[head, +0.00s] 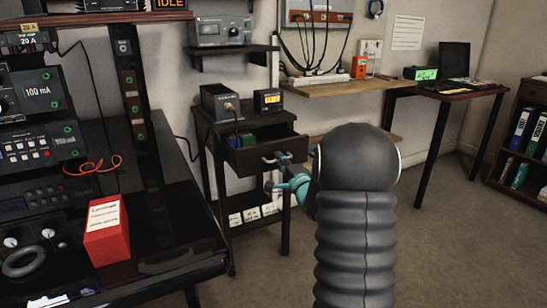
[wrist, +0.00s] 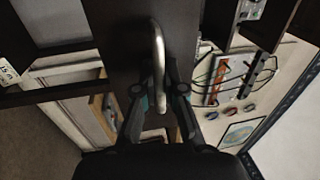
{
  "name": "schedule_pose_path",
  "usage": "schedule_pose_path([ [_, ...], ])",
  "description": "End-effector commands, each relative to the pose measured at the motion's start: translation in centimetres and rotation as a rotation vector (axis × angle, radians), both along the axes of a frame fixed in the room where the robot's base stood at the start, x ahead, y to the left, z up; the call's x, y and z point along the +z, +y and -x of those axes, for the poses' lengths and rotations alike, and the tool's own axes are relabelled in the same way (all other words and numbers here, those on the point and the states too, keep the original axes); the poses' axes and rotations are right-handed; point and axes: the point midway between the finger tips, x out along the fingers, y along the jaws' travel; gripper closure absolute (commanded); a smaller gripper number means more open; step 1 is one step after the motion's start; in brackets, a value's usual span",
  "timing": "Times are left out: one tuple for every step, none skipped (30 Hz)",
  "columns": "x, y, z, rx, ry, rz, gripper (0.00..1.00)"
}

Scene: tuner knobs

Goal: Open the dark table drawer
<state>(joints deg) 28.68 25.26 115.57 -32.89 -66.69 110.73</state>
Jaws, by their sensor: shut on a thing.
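The dark table drawer (head: 243,163) is in the small dark side table in the middle of the head view. It stands pulled out, with its inside and some green and blue items showing. Its silver bar handle (head: 273,159) is on the front; it also shows in the wrist view (wrist: 158,45), running up and down the picture against the dark drawer front (wrist: 190,35). My gripper (head: 278,171) is at the handle, with teal on its fingers. In the wrist view my gripper (wrist: 160,92) is shut on the handle, one finger on each side. My arm hides part of the table's right side.
A grey device (head: 219,101) and a small black meter (head: 268,100) stand on the side table top. White-labelled boxes (head: 252,214) sit on its lower shelf. A black bench with a red box (head: 106,232) is at the left. Floor is clear in front of the table.

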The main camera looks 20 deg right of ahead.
Motion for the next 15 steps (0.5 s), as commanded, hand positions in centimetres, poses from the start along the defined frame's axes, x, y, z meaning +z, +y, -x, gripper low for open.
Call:
schedule_pose_path([
  [-0.1,0.1,1.1,0.004,0.001,0.002,1.0],
  [-0.1,0.0,1.7,0.004,0.001,0.003,1.0],
  [-0.2,-0.1,2.3,0.004,0.002,0.003,1.0],
  [-0.1,-0.1,2.8,0.003,0.001,0.004,1.0],
  [-0.1,-0.2,3.3,0.002,0.001,0.004,1.0],
  [-0.1,-0.3,3.8,0.002,0.001,0.004,1.0],
  [-0.1,-0.3,4.1,0.002,0.001,0.004,1.0],
  [-0.1,-0.3,4.4,0.002,0.002,0.004,1.0],
  [-0.1,-0.3,4.7,0.002,0.002,0.004,1.0],
  [-0.1,-0.3,4.9,0.002,0.002,0.004,1.0],
  [-0.1,-0.4,5.1,0.002,0.002,0.004,1.0],
  [-0.1,-0.4,5.3,0.002,0.001,0.004,1.0],
  [-0.1,-0.4,5.4,0.002,0.001,0.004,1.0],
  [-0.1,-0.4,5.5,0.002,0.001,0.004,1.0],
  [-0.1,-0.4,5.6,0.002,0.002,0.004,1.0],
])
